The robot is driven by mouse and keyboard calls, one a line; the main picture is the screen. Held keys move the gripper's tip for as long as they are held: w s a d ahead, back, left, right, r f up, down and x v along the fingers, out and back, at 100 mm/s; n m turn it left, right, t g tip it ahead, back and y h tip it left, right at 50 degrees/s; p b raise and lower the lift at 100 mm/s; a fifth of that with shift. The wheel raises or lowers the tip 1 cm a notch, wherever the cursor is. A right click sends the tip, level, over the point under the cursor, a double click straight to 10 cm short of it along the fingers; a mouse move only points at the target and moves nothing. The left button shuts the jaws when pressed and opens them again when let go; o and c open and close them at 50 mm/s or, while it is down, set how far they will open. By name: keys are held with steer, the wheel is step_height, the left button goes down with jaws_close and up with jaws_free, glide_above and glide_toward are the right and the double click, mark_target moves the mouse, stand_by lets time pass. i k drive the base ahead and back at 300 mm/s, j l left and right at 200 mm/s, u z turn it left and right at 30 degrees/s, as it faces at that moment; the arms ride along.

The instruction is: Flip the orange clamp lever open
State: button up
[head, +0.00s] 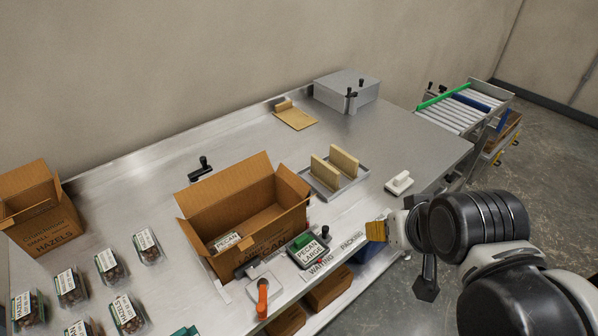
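The orange clamp lever (262,298) stands upright at the front edge of the bench, on a pale clamp base (265,281) just in front of the open carton. The catch details are too small to make out. My gripper (427,288) is at the right, beyond the bench's front edge, well apart from the lever. Its dark fingers point down, and I cannot tell whether they are open or shut.
An open carton (285,215) holds a pecan tray. Hazel trays (107,265) lie left. A yellow-brown piece (376,231) shows beside my wrist. Bare bench (420,150) lies at the right.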

mark_target(263, 285)
steer(key=j+u, duration=0.35)
steer(key=k+j+u, duration=0.1)
steer(key=u, duration=0.25)
steer(key=k+j+u, duration=0.2)
steer(key=k+u, duration=0.25)
